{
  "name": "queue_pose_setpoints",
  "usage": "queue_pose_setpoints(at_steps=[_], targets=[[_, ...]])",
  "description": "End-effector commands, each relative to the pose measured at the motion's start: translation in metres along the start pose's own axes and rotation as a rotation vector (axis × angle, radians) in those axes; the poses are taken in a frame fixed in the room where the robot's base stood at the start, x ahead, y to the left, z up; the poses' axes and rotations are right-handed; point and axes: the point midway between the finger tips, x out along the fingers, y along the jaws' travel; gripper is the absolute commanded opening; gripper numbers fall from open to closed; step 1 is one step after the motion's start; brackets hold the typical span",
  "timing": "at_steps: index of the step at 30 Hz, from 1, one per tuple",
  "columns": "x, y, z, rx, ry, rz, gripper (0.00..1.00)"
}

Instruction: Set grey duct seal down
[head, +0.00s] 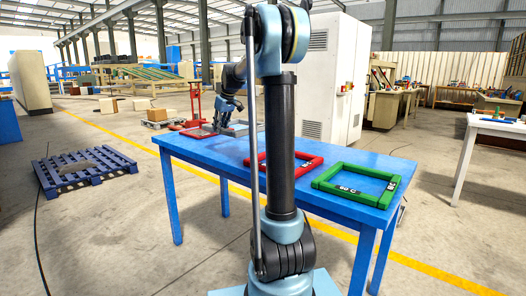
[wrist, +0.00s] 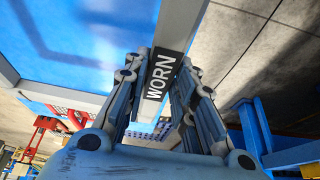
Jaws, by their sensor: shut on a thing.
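The grey duct seal is a flat grey frame with a black "WORN" label; one bar of it (wrist: 183,27) runs between my fingers in the wrist view. My gripper (wrist: 160,92) is shut on that labelled bar. In the head view my gripper (head: 222,122) is at the far left end of the blue table (head: 225,150), with the grey seal (head: 203,132) low at the tabletop. I cannot tell whether the seal touches the table. Part of the seal is hidden by my fingers and arm.
A red frame (head: 262,163) lies mid-table, partly behind my arm. A green frame (head: 340,190) marked "60 C" lies at the right end. Something red (head: 174,127) is at the table's left end. A blue pallet (head: 60,181) is on the floor at left. A white cabinet (head: 334,80) stands behind.

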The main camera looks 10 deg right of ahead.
Motion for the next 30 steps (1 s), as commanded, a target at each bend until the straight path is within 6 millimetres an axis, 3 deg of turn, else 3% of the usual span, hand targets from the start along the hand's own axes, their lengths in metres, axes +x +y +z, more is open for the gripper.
queue_pose_setpoints(at_steps=[12,30], targets=[[0.056,0.006,0.024,-0.034,0.004,-0.013,0.0],[0.102,0.006,0.043,-0.033,0.004,-0.013,0.0]])
